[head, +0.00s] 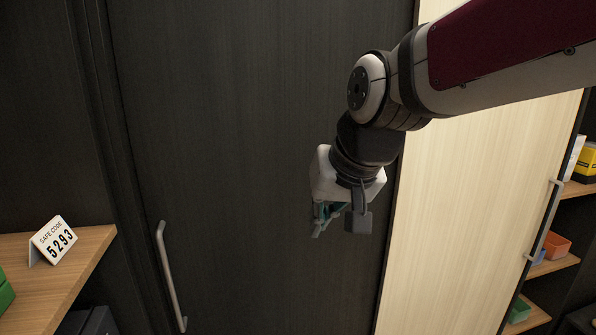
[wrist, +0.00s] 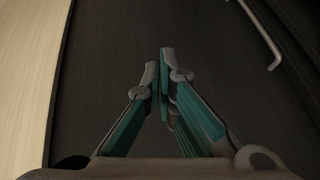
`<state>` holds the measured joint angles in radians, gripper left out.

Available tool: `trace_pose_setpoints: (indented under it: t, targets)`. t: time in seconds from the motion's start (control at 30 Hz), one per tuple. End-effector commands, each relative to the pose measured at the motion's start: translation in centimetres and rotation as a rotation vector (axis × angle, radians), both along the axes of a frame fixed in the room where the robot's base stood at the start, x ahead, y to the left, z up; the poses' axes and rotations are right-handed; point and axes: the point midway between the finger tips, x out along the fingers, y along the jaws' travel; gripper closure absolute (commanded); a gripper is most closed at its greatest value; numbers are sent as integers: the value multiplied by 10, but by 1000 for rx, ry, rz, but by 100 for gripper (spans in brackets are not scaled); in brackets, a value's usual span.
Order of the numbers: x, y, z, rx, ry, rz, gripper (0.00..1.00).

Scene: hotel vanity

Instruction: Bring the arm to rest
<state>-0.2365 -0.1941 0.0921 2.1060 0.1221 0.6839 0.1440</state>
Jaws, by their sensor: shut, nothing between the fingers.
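My gripper (head: 322,222) hangs at the end of my arm, right of the middle in the head view, in front of a dark door panel (head: 240,130). In the wrist view my gripper (wrist: 164,65) has its teal and grey fingers together, with nothing between them. The dark panel (wrist: 230,60) fills most of the wrist view beyond the fingertips. How far the fingertips are from the panel is hard to tell.
A metal handle (head: 170,275) is on the dark panel at lower left. A shelf (head: 85,262) holds a card reading SAFE CODE 5293 (head: 54,240). A pale door (head: 470,210) with a handle (head: 545,222) stands at right, beside shelves with small bins (head: 556,246).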

Motion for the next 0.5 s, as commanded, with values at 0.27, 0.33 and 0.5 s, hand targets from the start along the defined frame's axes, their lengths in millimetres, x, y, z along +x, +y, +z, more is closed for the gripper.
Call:
trace_pose_setpoints:
  t: [0.27, 0.33, 0.5]
  targets:
    - [-80, -104, -18, -106, -3, -95, 100]
    - [-100, -121, -26, -127, 1, -113, 100]
    - [-136, -147, -45, -160, 13, -147, 100]
